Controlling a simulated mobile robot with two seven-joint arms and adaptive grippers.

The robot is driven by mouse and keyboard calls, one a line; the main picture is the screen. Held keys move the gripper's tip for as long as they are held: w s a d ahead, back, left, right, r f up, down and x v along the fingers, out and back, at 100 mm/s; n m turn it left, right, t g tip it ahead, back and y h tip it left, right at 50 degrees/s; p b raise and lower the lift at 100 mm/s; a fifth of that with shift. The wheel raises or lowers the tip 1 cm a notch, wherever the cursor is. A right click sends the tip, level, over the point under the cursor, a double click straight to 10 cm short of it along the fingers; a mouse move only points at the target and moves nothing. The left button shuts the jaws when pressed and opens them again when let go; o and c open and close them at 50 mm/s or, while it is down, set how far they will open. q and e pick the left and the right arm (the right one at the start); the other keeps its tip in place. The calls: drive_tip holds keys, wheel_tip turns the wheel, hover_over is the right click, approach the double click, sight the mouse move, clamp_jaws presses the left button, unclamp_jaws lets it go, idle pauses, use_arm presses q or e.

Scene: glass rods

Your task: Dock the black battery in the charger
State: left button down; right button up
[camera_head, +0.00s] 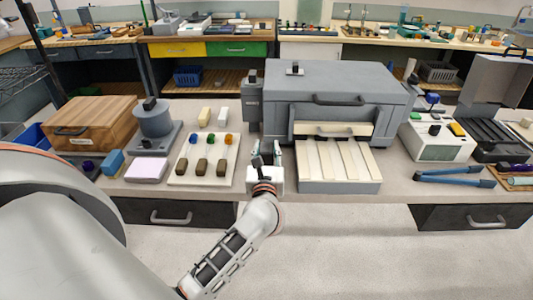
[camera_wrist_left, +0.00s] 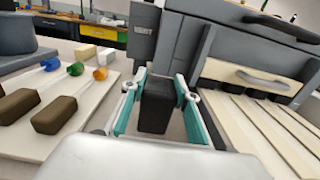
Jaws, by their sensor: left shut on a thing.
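The black battery (camera_wrist_left: 157,105) is a dark upright block between the teal finger pads of my left gripper (camera_wrist_left: 160,98) in the left wrist view. The gripper is shut on it. In the head view my left gripper (camera_head: 266,160) is at the front of the bench, between the pale board of samples and the large grey machine; the battery (camera_head: 266,148) shows only as a small dark shape there. A white box with a green patch and a yellow block on top (camera_head: 436,140), at the right, looks like the charger. It is well apart from the gripper. My right gripper is not in view.
The grey machine (camera_head: 338,85) with its slatted front tray (camera_head: 338,186) stands between my left gripper and the white box. Blue tongs (camera_head: 455,177) lie before the box. The sample board (camera_head: 205,178) is close on the left. A wooden box (camera_head: 95,121) stands farther left.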

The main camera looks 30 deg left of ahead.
sight(267, 147)
use_arm(q)
wheel_tip(267, 147, up, 18)
drive_tip(key=p, duration=0.2)
drive_tip(key=shift+p, duration=0.4)
drive_tip(key=s+d+f+m+t+h, duration=0.2)
drive_tip(key=s+d+f+m+h, duration=0.4)
drive_tip(key=s+d+f+h, duration=0.3)
drive_tip(key=s+d+f, duration=0.3)
drive_tip(key=s+d, duration=0.1)
drive_tip(key=shift+s+t+h, duration=0.25)
drive_tip(key=shift+t+h, duration=0.05)
drive_tip(key=shift+t, duration=0.1)
